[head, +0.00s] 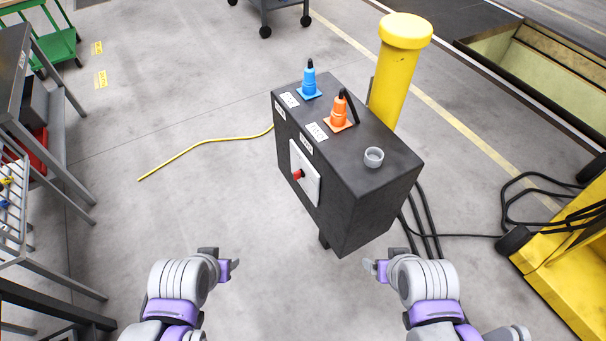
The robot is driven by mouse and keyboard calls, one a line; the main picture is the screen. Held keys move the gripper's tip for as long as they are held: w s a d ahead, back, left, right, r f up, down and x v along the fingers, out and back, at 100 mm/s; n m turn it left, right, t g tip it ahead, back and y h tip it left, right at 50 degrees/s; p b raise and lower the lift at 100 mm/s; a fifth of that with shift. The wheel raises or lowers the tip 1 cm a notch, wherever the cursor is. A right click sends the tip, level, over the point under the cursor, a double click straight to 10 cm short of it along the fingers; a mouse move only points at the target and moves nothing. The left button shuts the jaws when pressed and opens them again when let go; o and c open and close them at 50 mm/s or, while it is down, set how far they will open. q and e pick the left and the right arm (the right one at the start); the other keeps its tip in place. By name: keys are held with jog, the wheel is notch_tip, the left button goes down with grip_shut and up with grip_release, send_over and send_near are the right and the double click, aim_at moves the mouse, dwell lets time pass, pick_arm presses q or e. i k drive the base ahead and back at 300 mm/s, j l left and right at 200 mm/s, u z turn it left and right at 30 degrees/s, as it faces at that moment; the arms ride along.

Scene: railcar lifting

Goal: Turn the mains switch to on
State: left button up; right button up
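A dark grey control box (365,200) stands on the floor ahead of me. On its front face is a light plate (308,183) with a red knob (298,174), which looks like the mains switch; its setting is too small to read. My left gripper (236,265) is in front of the box, to the lower left, apart from it. My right gripper (370,266) is just below the box's near lower corner, apart from the switch. Both grippers seem empty; their finger gaps are not clear.
On the box top are a blue plug (309,80), an orange plug (340,112) and a grey ring socket (373,157). A yellow post (398,70) stands behind. Black cables (430,215) run right towards yellow equipment (570,270). Grey shelving (30,150) is left. Floor between is clear.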

aim_at(297, 174)
jog(key=i+j+z, duration=0.1)
jog(key=j, duration=0.3)
jog(key=i+j+z, duration=0.1)
jog(key=j, duration=0.8)
jog(key=i+z, duration=0.05)
jog(key=i, duration=0.05)
